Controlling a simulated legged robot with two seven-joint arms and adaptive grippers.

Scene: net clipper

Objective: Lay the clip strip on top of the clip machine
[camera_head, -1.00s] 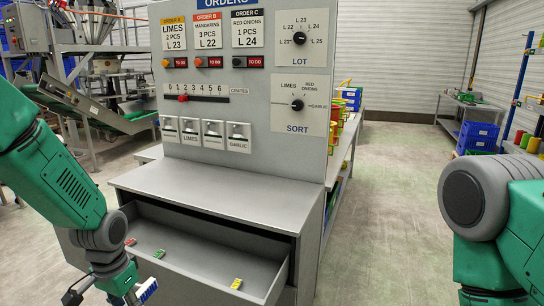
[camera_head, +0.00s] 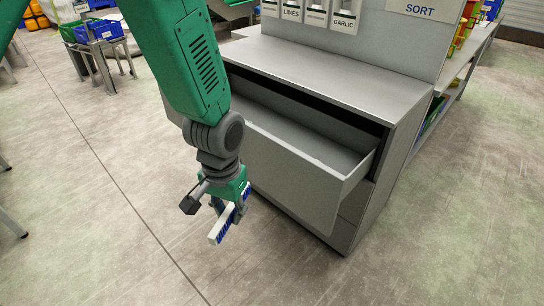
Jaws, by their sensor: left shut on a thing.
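My left gripper (camera_head: 231,210) hangs in front of the open drawer and points down. It is shut on the clip strip (camera_head: 220,230), a short white bar with blue marks along its side. The strip is tilted and held clear above the floor; part of it is hidden by the fingers. No clip machine can be made out in this view. My right gripper is not in view.
A grey cabinet (camera_head: 340,52) stands ahead with its drawer (camera_head: 330,182) pulled out; the visible inside looks bare. Stools and a blue crate (camera_head: 98,30) are at the far left. Floor in the foreground is free.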

